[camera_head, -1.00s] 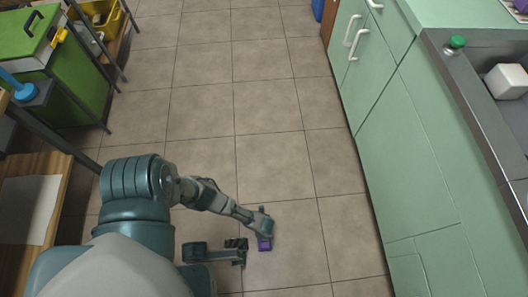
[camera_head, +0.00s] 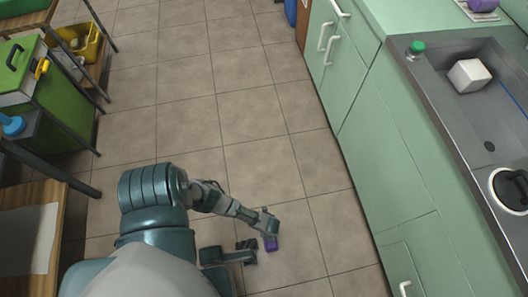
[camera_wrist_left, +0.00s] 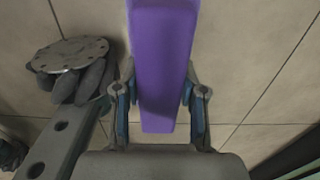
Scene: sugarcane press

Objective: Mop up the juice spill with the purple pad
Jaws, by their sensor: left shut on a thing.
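The purple pad (camera_head: 271,243) is a small block low over the tiled floor in the head view. In the left wrist view the pad (camera_wrist_left: 163,60) is a long purple bar between the fingers. My left gripper (camera_head: 270,231) is shut on it, with one finger on each side in the wrist view (camera_wrist_left: 160,88). I cannot tell whether the pad touches the floor. No juice spill is discernible on the tiles. My right gripper is not in view.
Green cabinets (camera_head: 400,160) with a steel sink counter (camera_head: 440,110) line the right side. A wooden table (camera_head: 30,195) and a green bin (camera_head: 55,110) stand on the left, with a yellow crate (camera_head: 88,50) farther back. The tiled floor (camera_head: 210,90) between them is open.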

